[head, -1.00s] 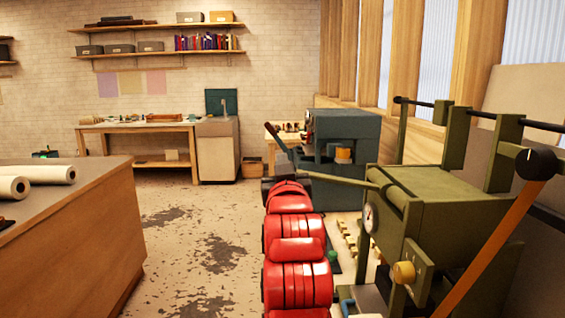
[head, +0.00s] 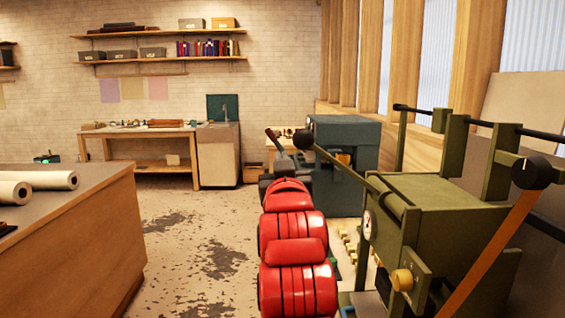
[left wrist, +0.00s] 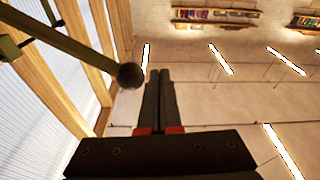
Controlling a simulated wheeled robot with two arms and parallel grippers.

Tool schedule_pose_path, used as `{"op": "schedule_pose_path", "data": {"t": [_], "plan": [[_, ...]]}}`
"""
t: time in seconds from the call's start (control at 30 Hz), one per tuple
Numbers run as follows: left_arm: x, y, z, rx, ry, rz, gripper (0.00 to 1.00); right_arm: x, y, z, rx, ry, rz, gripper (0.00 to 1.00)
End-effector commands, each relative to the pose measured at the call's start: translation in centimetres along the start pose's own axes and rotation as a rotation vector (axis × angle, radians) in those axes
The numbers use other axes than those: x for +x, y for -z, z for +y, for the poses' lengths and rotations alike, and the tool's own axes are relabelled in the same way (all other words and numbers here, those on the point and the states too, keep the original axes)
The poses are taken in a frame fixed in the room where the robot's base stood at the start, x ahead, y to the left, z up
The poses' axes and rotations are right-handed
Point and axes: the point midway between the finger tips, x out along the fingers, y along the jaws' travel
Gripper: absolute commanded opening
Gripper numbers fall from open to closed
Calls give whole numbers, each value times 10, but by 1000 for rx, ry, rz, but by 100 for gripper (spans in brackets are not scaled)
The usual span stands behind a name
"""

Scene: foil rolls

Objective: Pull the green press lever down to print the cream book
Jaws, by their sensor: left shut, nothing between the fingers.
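The green press (head: 440,215) stands at the right of the head view. Its green lever (head: 345,167) slants up to the left and ends in a black ball (head: 303,139). In the left wrist view the lever (left wrist: 62,42) comes in from the upper left, its black ball (left wrist: 130,75) just left of the fingertips. My left gripper (head: 271,134) is shut and empty, left of the ball; it also shows in the left wrist view (left wrist: 160,75). Whether it touches the ball I cannot tell. I cannot make out the cream book. My right gripper is out of view.
A blue-grey machine (head: 345,190) stands behind the lever. An orange-brown bar (head: 490,250) crosses the press's right front. A counter with white rolls (head: 50,180) is at the left. The patchy floor (head: 195,230) between is clear.

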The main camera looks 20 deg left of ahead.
Motion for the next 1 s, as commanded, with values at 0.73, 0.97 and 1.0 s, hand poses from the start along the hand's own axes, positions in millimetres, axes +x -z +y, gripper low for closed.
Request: {"op": "schedule_pose_path", "data": {"t": [0.73,0.97,1.0], "plan": [[-63,3,-1,-2,1,8,0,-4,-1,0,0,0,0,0],[-63,4,-1,-2,1,9,0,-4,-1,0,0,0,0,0],[-63,4,-1,-3,1,9,0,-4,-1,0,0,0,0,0]]}}
